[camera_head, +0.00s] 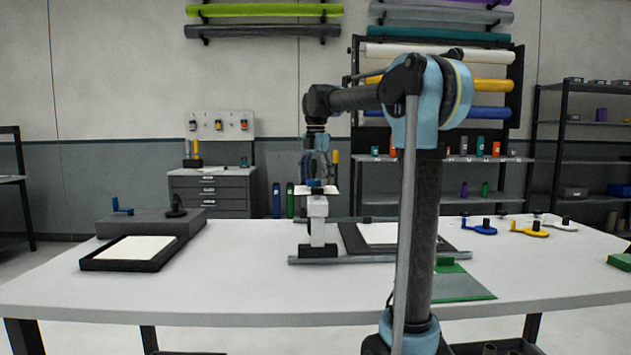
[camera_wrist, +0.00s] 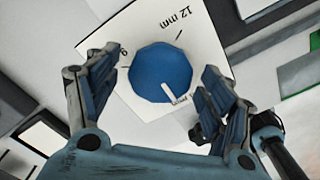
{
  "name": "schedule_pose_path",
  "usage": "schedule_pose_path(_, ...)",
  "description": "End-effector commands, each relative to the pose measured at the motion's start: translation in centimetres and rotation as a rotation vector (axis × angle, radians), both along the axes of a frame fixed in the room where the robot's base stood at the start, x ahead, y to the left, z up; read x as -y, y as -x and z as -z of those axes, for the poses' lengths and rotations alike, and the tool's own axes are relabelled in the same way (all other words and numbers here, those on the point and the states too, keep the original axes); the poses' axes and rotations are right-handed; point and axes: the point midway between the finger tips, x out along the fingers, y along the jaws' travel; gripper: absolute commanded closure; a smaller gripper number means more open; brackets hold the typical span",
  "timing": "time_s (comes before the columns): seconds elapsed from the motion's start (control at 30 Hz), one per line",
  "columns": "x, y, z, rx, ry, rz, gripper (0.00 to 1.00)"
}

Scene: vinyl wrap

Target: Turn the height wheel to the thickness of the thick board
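The blue height wheel (camera_wrist: 160,72) sits on a white dial plate (camera_wrist: 125,50) in the wrist view. The plate reads "12 mm" near its upper right edge, with another number partly hidden at the left. The wheel's white pointer (camera_wrist: 175,93) points toward the lower right, away from the "12 mm" mark. My gripper (camera_wrist: 160,68) is open, with one finger on each side of the wheel and a gap at the left; contact at the right is unclear. In the head view, my gripper (camera_head: 316,160) is above the dial plate (camera_head: 302,190) on its white post (camera_head: 318,208). I cannot tell which board is the thick one.
A white sheet in a black tray (camera_head: 85,265) lies at the table's left. Another framed white sheet (camera_head: 390,233) lies right of the post. Blue (camera_head: 480,229) and yellow (camera_head: 530,231) handled tools stand at the right.

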Motion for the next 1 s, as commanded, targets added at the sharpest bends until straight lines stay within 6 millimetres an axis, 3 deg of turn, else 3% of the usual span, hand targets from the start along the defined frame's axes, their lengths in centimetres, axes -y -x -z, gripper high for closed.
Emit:
schedule_pose_path(0.03,0.01,-0.01,0.0,0.0,0.0,0.0,0.42)
schedule_pose_path(0.13,0.04,-0.02,-0.01,0.0,0.0,0.001,0.65)
schedule_pose_path(0.17,0.04,-0.03,-0.01,0.0,0.0,0.001,0.68)
schedule_pose_path(0.57,0.07,-0.09,-0.01,0.001,-0.001,0.044,0.68)
schedule_pose_path(1.0,0.06,-0.12,-0.03,0.001,-0.001,0.366,0.68)
